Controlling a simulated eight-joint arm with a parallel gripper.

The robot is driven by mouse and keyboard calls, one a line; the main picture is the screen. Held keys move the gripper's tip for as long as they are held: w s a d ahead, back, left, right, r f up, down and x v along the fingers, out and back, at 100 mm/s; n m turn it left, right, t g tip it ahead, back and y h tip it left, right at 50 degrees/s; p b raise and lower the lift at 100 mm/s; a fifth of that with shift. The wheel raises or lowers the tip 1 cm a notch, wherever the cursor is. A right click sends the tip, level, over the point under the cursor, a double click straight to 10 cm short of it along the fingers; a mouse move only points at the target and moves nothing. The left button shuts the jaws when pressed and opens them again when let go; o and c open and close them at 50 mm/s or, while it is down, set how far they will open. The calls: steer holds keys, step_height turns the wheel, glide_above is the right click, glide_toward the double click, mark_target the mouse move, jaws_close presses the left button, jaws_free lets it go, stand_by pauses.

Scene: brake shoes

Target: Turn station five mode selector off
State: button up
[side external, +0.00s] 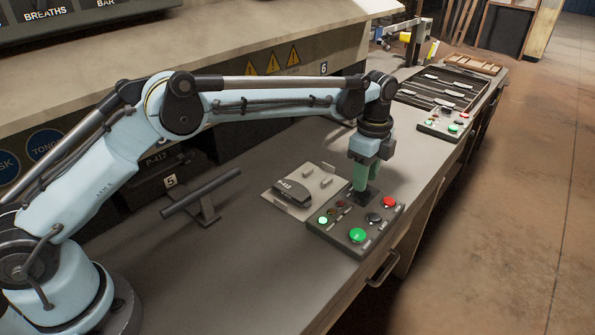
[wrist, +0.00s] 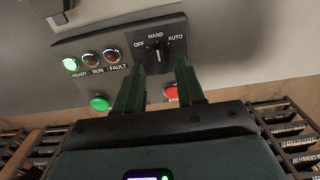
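The station five control panel (side external: 345,240) lies on the bench. It also shows in the wrist view (wrist: 100,45). Its mode selector (wrist: 157,52) is a dark knob below the labels OFF, HAND and AUTO. The knob appears upright, toward HAND in the middle. My gripper (side external: 366,188) points down over the panel at the selector, which it hides in the side view. In the wrist view my gripper (wrist: 161,72) has its two green fingers apart, one toward each side of the knob. I cannot tell whether they touch it.
The panel carries a lit green READY lamp (wrist: 70,65), dark RUN and FAULT lamps, a green button (side external: 357,235), a black button (side external: 374,218) and a red button (side external: 389,202). A brake shoe plate (side external: 325,183) lies behind. A second panel (side external: 440,125) stands farther along the bench.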

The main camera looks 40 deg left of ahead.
steer(key=shift+f, duration=1.25)
steer(key=shift+c, duration=0.3)
jaws_close()
